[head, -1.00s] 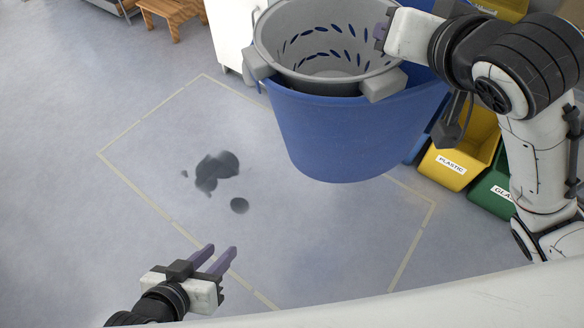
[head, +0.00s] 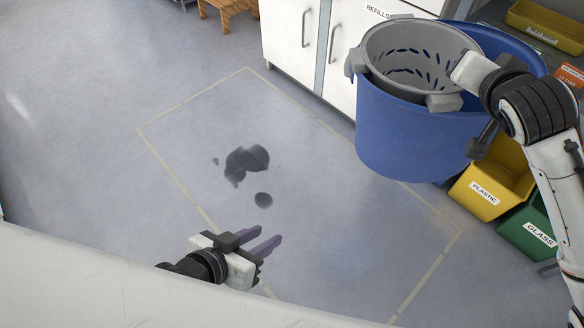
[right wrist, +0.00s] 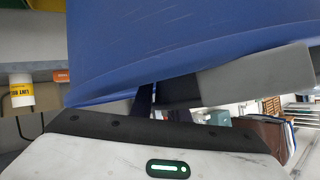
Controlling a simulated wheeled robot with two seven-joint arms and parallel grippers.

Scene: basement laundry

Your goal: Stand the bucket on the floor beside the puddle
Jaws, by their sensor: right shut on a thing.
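The blue bucket (head: 405,140) with a grey perforated wringer insert (head: 395,45) hangs upright at the right of the head view, above the floor. My right gripper (head: 460,68) is shut on its upper edge at the grey insert; the fingertips are mostly hidden. In the right wrist view the blue wall (right wrist: 190,40) fills the top, with a grey block (right wrist: 255,76) beside the dark fingers. The dark puddle (head: 247,162) lies on the floor left of the bucket, with a small separate spot. My left gripper (head: 268,245) is open and empty, low in the head view.
A pale taped rectangle (head: 190,99) surrounds the puddle. White cabinets (head: 343,60) stand behind. Yellow plastic (head: 490,185) and green glass (head: 530,230) bins stand right of the bucket. A wooden stool (head: 228,8) is at the back. Floor inside the tape is mostly clear.

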